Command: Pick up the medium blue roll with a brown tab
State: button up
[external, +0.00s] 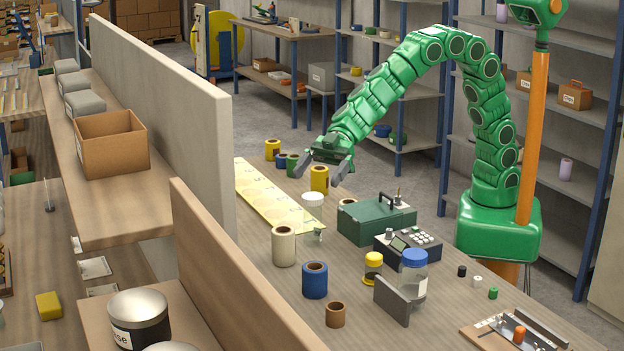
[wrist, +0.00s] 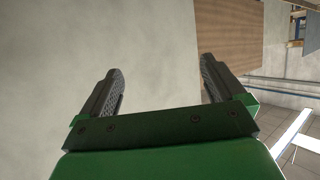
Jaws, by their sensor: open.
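A blue roll with a brown core (external: 315,283) stands upright on the workbench, between a cream roll (external: 284,248) and a small brown roll (external: 335,316). A smaller-looking blue roll (external: 283,162) stands at the far end, beside a green roll (external: 293,166). I cannot make out a separate tab on either blue roll. My gripper (external: 340,173) is above the far part of the bench, near a yellow roll (external: 319,180), away from the nearer blue roll. In the wrist view my gripper (wrist: 161,84) is open, with nothing between its fingers.
A green toolbox (external: 376,222), a keypad device (external: 408,248), a blue-lidded jar (external: 413,275) and a grey upright plate (external: 391,301) stand right of the rolls. A yellow strip (external: 262,190) lies along the bench. A tall partition (external: 160,100) borders the left.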

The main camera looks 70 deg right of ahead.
jog(key=s+a+f+g, duration=0.1)
jog(key=s+f, duration=0.1)
send_near(312, 275)
jog(key=shift+w+a+f+n, duration=0.15)
jog(key=shift+w+f, duration=0.1)
jog(key=shift+f, duration=0.15)
jog(key=shift+w+a+f+n, duration=0.15)
jog(key=shift+w+a+f, duration=0.05)
jog(key=shift+f, duration=0.2)
jog(key=shift+x, duration=3.15)
jog(key=shift+a+f, duration=0.45)
jog(key=shift+a, duration=0.2)
jog(key=shift+w, duration=0.1)
jog(key=c, duration=1.1)
jog(key=shift+r, duration=0.1)
